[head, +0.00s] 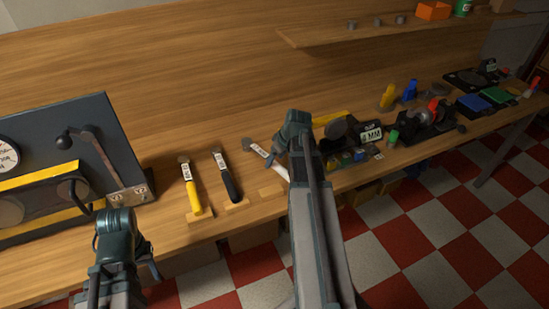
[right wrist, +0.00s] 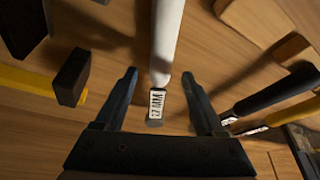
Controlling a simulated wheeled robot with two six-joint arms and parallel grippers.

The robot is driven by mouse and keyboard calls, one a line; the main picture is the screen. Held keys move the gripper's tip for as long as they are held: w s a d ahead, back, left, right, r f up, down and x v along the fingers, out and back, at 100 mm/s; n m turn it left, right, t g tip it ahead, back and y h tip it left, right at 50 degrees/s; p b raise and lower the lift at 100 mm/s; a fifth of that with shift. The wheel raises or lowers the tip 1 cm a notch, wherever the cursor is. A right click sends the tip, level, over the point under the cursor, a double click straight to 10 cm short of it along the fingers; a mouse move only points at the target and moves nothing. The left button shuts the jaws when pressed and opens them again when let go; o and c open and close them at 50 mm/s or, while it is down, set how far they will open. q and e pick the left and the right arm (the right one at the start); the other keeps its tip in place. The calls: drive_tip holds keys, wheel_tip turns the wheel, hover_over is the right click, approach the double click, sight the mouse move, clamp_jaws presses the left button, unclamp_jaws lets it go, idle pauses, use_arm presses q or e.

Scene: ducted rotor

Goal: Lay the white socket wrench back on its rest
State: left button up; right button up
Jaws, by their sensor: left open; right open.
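The white socket wrench (head: 262,155) lies slanted on the bench, partly hidden behind my right arm in the head view. In the right wrist view its white handle (right wrist: 167,38) runs up out of the frame, with a label and grey head nearer me. My right gripper (right wrist: 159,76) is open, its fingers on either side of the label end, not closed on it. A wooden block (head: 266,192), which looks like its rest, is bare; the visible handle is beside it. My left gripper (head: 120,226) is open and empty over the bench front at left.
A yellow wrench (head: 194,196) and a black wrench (head: 228,180) lie on wooden blocks left of the white one. A dark panel with a crank (head: 90,130) stands at left. Several small parts and a black-and-white label (head: 371,135) crowd the bench right of my arm. The bench behind the wrenches is clear.

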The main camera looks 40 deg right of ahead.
use_arm(q)
wheel_tip(320, 180, up, 11)
drive_tip(key=p, duration=1)
use_arm(e)
drive_tip(key=v, duration=1.2)
drive_tip(key=a+f+n+g, duration=0.1)
drive_tip(key=a+g, duration=0.2)
drive_tip(key=a, duration=2)
drive_tip(key=s+a+h, duration=0.1)
drive_tip(key=s+a, duration=0.2)
drive_tip(key=a, duration=0.5)
drive_tip(key=s+a+n+g+h, duration=0.1)
drive_tip(key=s+a, duration=0.3)
drive_tip(key=a, duration=0.5)
drive_tip(key=shift+s+a+f+g, duration=0.2)
drive_tip(key=shift+s+f+g, duration=0.05)
drive_tip(key=shift+s+g, duration=0.05)
use_arm(q)
drive_tip(key=shift+o, duration=0.3)
